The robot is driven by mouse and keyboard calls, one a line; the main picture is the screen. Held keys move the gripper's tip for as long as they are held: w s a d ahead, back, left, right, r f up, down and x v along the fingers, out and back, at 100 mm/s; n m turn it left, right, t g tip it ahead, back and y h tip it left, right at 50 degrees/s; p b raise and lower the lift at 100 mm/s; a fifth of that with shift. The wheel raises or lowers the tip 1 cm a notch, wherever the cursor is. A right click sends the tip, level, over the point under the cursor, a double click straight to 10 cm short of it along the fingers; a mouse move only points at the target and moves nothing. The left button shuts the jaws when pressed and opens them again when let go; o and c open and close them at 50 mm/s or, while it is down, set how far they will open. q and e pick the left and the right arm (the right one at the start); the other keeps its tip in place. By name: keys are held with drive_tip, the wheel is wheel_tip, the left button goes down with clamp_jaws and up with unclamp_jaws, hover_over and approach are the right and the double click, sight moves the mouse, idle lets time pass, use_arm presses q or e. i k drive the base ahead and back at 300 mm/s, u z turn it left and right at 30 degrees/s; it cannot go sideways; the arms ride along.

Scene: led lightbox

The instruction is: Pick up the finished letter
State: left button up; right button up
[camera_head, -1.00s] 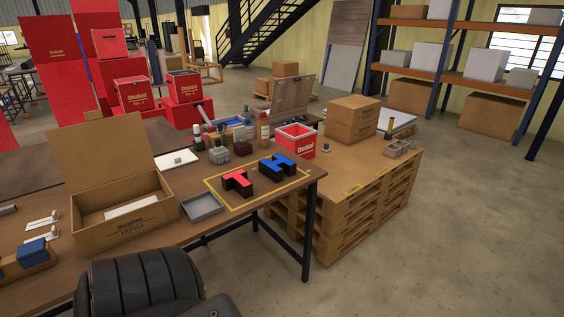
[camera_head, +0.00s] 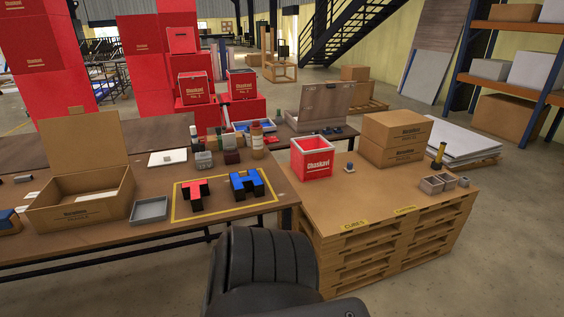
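Two block letters stand on the brown table (camera_head: 100,244) inside a yellow outlined rectangle. One is a T with a red face and black sides (camera_head: 196,193). The other is an H with a blue face and black sides (camera_head: 246,184), just right of the T. They look apart from each other. Which of them the task calls finished is not marked in the picture. Neither of my grippers shows in the head view. A dark padded part of my own body fills the bottom middle.
A grey tray (camera_head: 149,209) and an open cardboard box (camera_head: 83,203) lie left of the letters. Several bottles (camera_head: 257,140) stand behind them. A pallet stack (camera_head: 390,225) at right holds a red box (camera_head: 312,158) and cardboard boxes (camera_head: 396,130).

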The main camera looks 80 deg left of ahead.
sight(253, 182)
drive_tip(key=u, duration=0.4)
drive_tip(key=i, duration=1.05)
drive_tip(key=u, duration=1.6)
drive_tip(key=i, duration=0.75)
drive_tip(key=u, duration=0.65)
